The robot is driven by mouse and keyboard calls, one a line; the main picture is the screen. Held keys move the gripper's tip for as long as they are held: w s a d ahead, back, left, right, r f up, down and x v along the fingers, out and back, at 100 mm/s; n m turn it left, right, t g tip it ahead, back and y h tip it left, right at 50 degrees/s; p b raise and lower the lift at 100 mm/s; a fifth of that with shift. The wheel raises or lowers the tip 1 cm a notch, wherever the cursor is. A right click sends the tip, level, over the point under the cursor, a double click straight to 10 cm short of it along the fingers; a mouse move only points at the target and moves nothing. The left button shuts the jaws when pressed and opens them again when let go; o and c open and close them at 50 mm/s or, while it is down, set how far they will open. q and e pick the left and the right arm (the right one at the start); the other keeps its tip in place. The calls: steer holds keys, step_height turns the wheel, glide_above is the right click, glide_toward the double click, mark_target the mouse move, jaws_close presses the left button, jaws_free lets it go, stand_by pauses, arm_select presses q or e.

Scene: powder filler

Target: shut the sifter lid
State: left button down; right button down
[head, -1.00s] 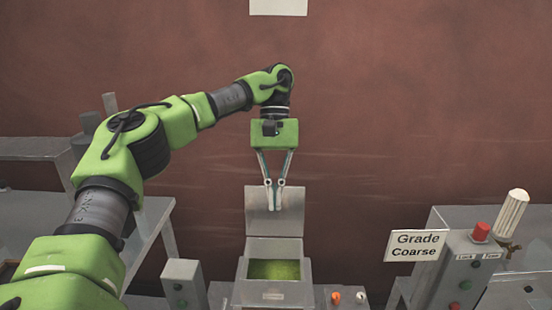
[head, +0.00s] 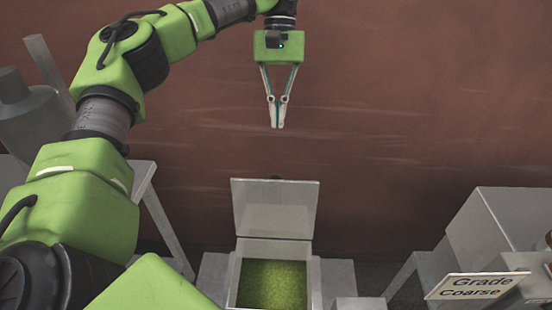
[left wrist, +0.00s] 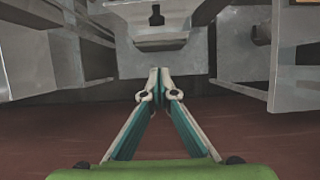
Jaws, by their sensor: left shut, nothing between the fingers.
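The sifter lid (head: 275,208) is a grey metal plate standing open, upright at the back edge of the sifter box. The sifter box (head: 233,275) is open at the top, with green powder (head: 272,284) inside. My left gripper (head: 277,126) is shut and empty, pointing down. In the head view it shows above the lid with a gap between them. In the left wrist view the closed fingertips (left wrist: 160,70) point toward grey metal machine parts. My right gripper is not in view.
A "Grade Coarse" sign (head: 478,287) and a grey machine housing (head: 505,235) stand at the right. A grey table (head: 143,180) is at the left. The reddish-brown wall behind is bare.

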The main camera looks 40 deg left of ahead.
arm_select(q)
steer(key=s+d+f, duration=0.3)
steer(key=s+f, duration=0.3)
steer(key=f, duration=0.1)
steer(key=shift+s+d, duration=0.2)
steer(key=shift+d, duration=0.2)
steer(key=shift+f, duration=0.1)
